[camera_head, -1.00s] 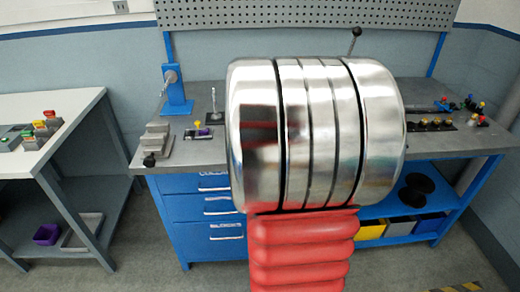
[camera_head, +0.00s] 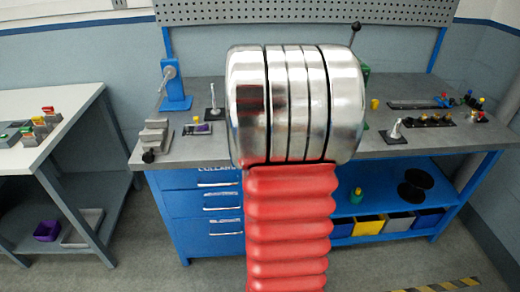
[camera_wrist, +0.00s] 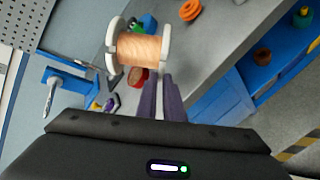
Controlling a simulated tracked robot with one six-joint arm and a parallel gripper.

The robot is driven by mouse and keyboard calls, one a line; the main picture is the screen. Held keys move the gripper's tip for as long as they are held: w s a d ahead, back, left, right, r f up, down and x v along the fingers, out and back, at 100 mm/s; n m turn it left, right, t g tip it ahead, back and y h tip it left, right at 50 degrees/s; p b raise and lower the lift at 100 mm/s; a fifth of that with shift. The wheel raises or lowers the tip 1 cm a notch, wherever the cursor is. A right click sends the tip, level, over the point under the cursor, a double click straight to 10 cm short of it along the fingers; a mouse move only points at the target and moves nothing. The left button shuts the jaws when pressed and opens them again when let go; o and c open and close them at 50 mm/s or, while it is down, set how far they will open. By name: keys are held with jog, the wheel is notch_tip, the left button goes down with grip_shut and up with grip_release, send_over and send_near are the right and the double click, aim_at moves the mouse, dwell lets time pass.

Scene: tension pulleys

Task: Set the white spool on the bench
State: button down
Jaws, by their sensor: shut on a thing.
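The white spool (camera_wrist: 113,45), wound with copper-coloured wire, shows in the wrist view, just beyond the fingertips. My gripper (camera_wrist: 159,77) has its two purple fingers close together, with their tips at the spool's right-hand flange, shut on it. The grey bench top (camera_wrist: 217,45) lies behind the spool in this view; I cannot tell how high the spool is above it. In the head view the bench (camera_head: 200,152) stands ahead, and my own arm hides the gripper and the spool.
A blue stand (camera_head: 175,88) and grey stepped block (camera_head: 154,136) are on the bench's left. A white-tipped spike (camera_head: 395,130) and a row of small fittings (camera_head: 420,121) stand at the right. A red piece (camera_wrist: 137,76) and orange ring (camera_wrist: 190,10) lie near the spool in the wrist view.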

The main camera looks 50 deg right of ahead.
jog(key=shift+f, duration=1.8)
jog(key=c, duration=1.9)
grip_release()
jog(key=shift+a, duration=0.1)
